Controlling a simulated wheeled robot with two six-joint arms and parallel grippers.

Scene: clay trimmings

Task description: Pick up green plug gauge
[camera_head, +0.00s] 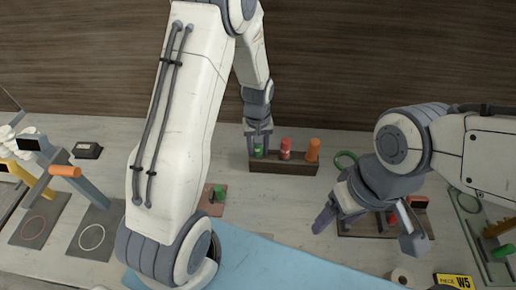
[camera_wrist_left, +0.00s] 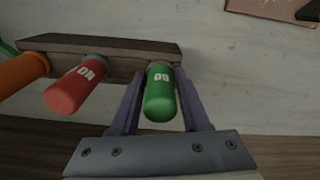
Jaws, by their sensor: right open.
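The green plug gauge (camera_head: 258,151) stands at the left end of a dark wooden rack (camera_head: 284,168). In the left wrist view the green plug gauge (camera_wrist_left: 160,98) has its lower end at the rack (camera_wrist_left: 115,47). My left gripper (camera_head: 258,138) reaches down over it, and my left gripper's fingers (camera_wrist_left: 160,90) lie on both sides of it. Whether they press on it cannot be told. My right gripper (camera_head: 368,230) is open and empty, with its fingers wide apart, above the table at the right.
A red gauge (camera_head: 286,149) and an orange gauge (camera_head: 312,150) stand in the same rack, the red one nearest the green one. A green ring (camera_head: 345,160) lies right of the rack. A blue mat (camera_head: 262,262) covers the front middle. A dark wall rises behind.

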